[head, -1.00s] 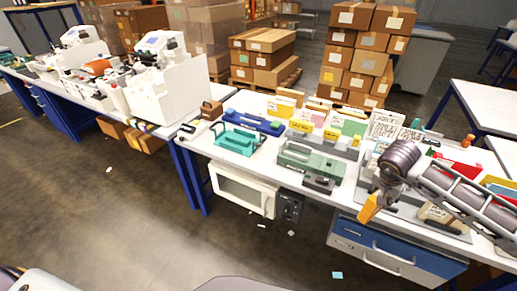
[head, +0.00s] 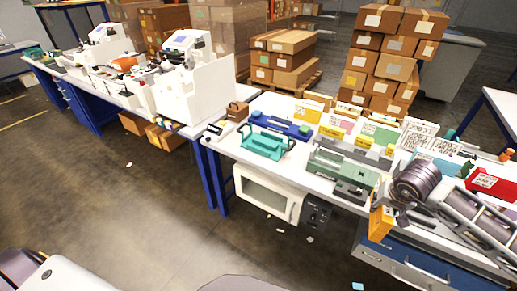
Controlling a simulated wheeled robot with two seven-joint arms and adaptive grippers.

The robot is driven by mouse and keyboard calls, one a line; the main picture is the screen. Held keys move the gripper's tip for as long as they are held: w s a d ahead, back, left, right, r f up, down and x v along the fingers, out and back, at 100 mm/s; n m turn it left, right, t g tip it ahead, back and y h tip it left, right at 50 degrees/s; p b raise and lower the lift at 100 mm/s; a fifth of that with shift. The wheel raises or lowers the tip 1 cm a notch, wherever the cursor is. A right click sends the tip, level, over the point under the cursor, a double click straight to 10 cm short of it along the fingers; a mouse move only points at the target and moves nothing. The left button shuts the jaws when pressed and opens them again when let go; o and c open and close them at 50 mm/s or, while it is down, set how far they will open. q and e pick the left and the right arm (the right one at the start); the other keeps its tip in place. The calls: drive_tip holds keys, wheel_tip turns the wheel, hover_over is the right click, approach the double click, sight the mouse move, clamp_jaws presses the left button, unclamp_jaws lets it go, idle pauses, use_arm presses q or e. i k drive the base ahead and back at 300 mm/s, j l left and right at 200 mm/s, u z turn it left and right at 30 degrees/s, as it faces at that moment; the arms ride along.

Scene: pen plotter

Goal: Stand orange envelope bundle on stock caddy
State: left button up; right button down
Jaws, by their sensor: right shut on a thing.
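The orange envelope bundle (head: 380,223) is a small orange-yellow block. It hangs upright in front of the table's front edge in the head view, at lower right. My right gripper (head: 394,213) is shut on it; the fingers partly hide its upper right side. A grey holder with pink, yellow and green cards (head: 352,152) stands behind and to the left of the gripper and looks like the stock caddy, though I cannot tell surely. The bundle is apart from it. My left gripper is not in view; only part of my left arm shows at lower left.
A green machine (head: 341,162), a teal tool (head: 265,144) and a blue tool (head: 290,129) stand on the white table. White cards (head: 432,142) and a red box (head: 490,183) stand behind my right arm. Blue drawers (head: 420,262) and a white microwave-like box (head: 268,194) are below.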

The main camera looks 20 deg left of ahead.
sight(261, 150)
drive_tip(key=i+j, duration=0.1)
drive_tip(key=j, duration=0.4)
drive_tip(key=i+j, duration=0.1)
drive_tip(key=j, duration=0.4)
drive_tip(key=i+j, duration=0.1)
drive_tip(key=j, duration=0.4)
drive_tip(key=i+j, duration=0.1)
drive_tip(key=j, duration=0.4)
drive_tip(key=i+j, duration=0.1)
drive_tip(key=j, duration=0.4)
drive_tip(key=i+j, duration=0.1)
drive_tip(key=j, duration=0.35)
drive_tip(key=i+j, duration=0.1)
drive_tip(key=i, duration=0.35)
